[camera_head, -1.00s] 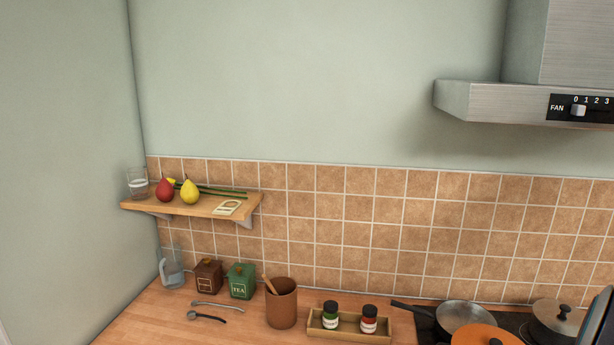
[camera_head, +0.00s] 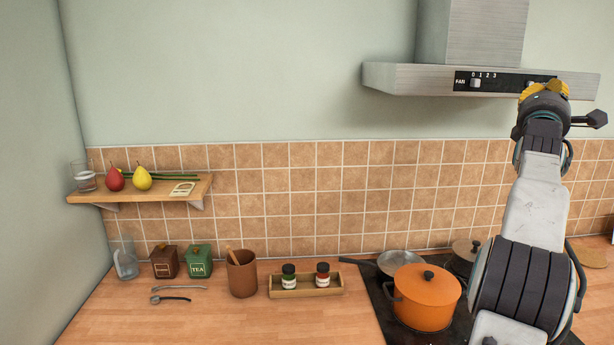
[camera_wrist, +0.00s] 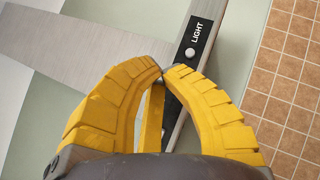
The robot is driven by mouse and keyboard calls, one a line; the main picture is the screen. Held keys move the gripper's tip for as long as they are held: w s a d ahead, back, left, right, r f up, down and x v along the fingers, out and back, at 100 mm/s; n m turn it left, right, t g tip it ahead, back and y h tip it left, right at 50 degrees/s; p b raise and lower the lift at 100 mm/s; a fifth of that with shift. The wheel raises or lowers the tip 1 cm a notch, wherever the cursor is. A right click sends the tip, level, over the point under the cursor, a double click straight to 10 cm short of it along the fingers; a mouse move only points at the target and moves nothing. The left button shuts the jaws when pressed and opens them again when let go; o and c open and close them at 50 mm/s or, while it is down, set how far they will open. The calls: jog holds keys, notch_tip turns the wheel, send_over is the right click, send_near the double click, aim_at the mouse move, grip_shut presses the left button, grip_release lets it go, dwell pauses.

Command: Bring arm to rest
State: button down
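My arm rises at the right of the head view, over the stove. My gripper (camera_head: 545,92), with yellow fingers, is at its top, in front of the range hood's control panel. In the wrist view my two curved yellow fingers meet at their tips (camera_wrist: 163,72), with nothing seen between them. The hood's dark panel (camera_wrist: 195,38), with the word LIGHT and a round white knob, shows just beyond the tips. I cannot tell whether the fingers touch it.
The steel range hood (camera_head: 420,78) is close to my gripper. Below are an orange pot (camera_head: 425,300), a steel pan (camera_head: 400,263) and a lidded pan (camera_head: 465,250) on the stove. A fruit shelf (camera_head: 150,190) is at the left. The air between shelf and hood is clear.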

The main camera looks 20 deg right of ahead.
notch_tip(320, 180, down, 24)
jog(key=d+m+g+y, duration=0.1)
jog(key=m+g+y, duration=0.3)
jog(key=m+y, duration=0.7)
jog(key=s+a+f+m+g+y, duration=0.1)
jog(key=s+a+f+m, duration=0.1)
jog(key=a+f+m, duration=0.35)
jog(key=s+a+f+m+g+y, duration=0.1)
jog(key=s+a+f+m+g, duration=0.15)
jog(key=f, duration=0.55)
jog(key=s+a+f+m+g+y, duration=0.1)
jog(key=s+a+f+y, duration=0.2)
jog(key=a, duration=1)
jog(key=s+a+f+g+y, duration=0.1)
jog(key=a+f+y, duration=0.3)
jog(key=a, duration=1)
jog(key=s+a+n+t, duration=0.1)
jog(key=a+n, duration=0.2)
jog(key=a, duration=0.5)
jog(key=s+a+r+n+t, duration=0.1)
jog(key=s+a+n, duration=0.1)
jog(key=a, duration=0.6)
jog(key=s+a+r+n+t+b, duration=0.1)
jog(key=s+a+n, duration=0.1)
jog(key=a+n, duration=0.2)
jog(key=a, duration=0.3)
jog(key=shift+a+n+t, duration=0.3)
jog(key=shift+a+t, duration=0.05)
jog(key=shift+a, duration=0.05)
